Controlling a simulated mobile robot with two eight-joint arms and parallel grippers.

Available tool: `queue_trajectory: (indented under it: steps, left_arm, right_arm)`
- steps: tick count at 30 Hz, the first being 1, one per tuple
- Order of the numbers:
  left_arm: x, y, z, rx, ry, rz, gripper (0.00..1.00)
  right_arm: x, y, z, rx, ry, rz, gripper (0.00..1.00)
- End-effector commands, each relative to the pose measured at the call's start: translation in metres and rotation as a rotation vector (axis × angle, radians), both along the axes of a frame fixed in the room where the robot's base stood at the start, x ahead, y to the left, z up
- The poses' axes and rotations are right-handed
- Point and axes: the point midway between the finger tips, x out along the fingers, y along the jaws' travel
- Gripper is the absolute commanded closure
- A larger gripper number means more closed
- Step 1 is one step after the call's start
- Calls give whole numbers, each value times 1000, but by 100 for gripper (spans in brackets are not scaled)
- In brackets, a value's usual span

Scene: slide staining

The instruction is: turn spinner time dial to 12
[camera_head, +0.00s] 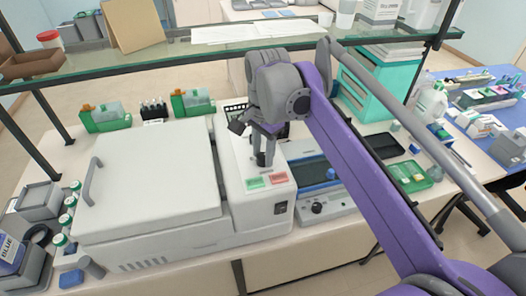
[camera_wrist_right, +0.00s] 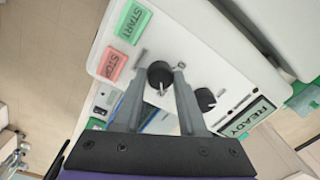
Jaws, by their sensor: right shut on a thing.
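The spinner is a large white machine with a lid (camera_head: 150,180) and a control panel on its right side (camera_head: 247,197). My right gripper (camera_head: 264,160) points down at this panel in the head view and covers the dials there. In the right wrist view, a black round dial (camera_wrist_right: 160,75) with a pale pointer mark sits between the two fingertips of my right gripper (camera_wrist_right: 158,72), which is shut on it. A second black dial (camera_wrist_right: 205,99) is beside it, free. Dial numbers are too small to read. My left gripper is out of view.
A green START button (camera_wrist_right: 132,21) and a red STOP button (camera_wrist_right: 114,64) are near the gripped dial. A READY display (camera_wrist_right: 246,118) is on the other side. A glass shelf (camera_head: 200,55) spans above the bench. A blue-grey device (camera_head: 318,180) stands right of the spinner.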

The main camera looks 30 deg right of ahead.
Motion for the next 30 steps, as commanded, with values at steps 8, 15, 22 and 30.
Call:
queue_trajectory:
  steps: [8, 15, 22, 30]
  left_arm:
    - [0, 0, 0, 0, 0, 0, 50]
    - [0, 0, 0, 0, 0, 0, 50]
    - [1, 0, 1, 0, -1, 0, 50]
    - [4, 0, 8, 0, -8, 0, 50]
  right_arm:
    - [0, 0, 0, 1, 0, 0, 38]
    - [0, 0, 0, 0, 0, 0, 29]
    - [0, 0, 11, 0, 0, 0, 29]
    - [-3, -1, 65, 0, -1, 0, 29]
